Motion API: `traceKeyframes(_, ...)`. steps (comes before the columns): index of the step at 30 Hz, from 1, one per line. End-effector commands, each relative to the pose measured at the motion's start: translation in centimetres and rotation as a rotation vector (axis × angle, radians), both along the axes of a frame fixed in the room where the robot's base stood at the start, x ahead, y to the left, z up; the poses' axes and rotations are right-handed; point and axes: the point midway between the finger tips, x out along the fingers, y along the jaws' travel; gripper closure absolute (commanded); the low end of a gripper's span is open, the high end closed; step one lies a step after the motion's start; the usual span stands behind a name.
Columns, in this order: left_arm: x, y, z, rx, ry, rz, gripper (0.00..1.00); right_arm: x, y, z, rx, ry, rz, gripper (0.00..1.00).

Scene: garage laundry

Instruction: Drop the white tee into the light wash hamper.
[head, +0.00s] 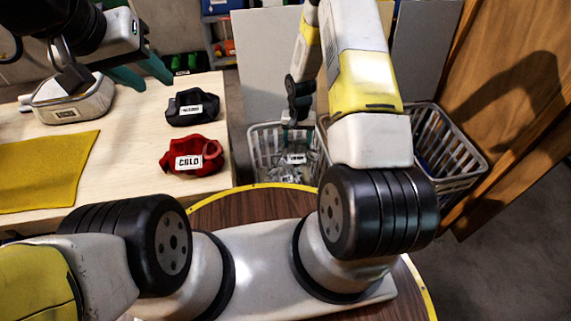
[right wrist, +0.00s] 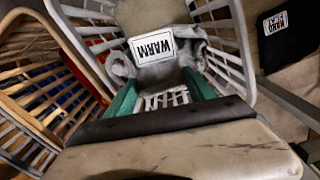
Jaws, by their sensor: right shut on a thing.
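The white tee (right wrist: 118,66) shows as a pale greyish cloth with a white "WARM" label in the right wrist view. My right gripper (right wrist: 163,96) is shut on it, its teal fingers on either side. In the head view, my right gripper (head: 292,125) reaches down into a white slatted hamper (head: 262,150), and the pale cloth (head: 290,172) shows inside its walls. Whether the cloth touches the hamper floor is unclear. No label naming this hamper is readable. My left gripper (head: 140,74) is over the table at upper left, its teal fingers apart and empty.
A wooden table (head: 135,135) holds a red "COLD" bundle (head: 205,151), a black labelled bundle (head: 190,97), a grey-white labelled item (head: 70,105) and a yellow cloth (head: 50,170). A second slatted hamper (head: 465,153) with blue contents stands right, beside wooden panels (head: 520,100).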

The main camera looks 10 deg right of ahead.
Motion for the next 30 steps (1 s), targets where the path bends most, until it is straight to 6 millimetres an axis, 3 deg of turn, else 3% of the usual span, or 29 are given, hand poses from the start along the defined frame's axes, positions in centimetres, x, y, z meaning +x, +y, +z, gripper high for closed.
traceKeyframes(6,0.0,0.0,0.0,0.0,0.0,0.0,0.64,0.0,0.0,-1.8,0.0,0.0,0.002,1.0)
traceKeyframes(16,0.0,0.0,0.0,0.0,0.0,0.0,0.64,0.0,0.0,-2.1,0.0,-0.001,0.002,1.0)
traceKeyframes(17,0.0,0.0,0.0,0.0,0.0,0.0,0.64,0.0,0.0,-2.1,0.0,-0.001,0.002,0.35)
traceKeyframes(18,0.0,0.0,0.0,0.0,0.0,0.0,0.64,0.0,0.0,-2.1,0.0,-0.001,0.002,0.27)
traceKeyframes(21,0.0,0.0,0.0,0.0,0.0,0.0,0.64,0.0,0.0,-2.1,0.0,0.0,0.002,0.12)
traceKeyframes(30,0.0,0.0,0.0,0.0,0.0,0.0,0.64,0.0,0.0,-1.9,0.0,0.0,0.002,0.12)
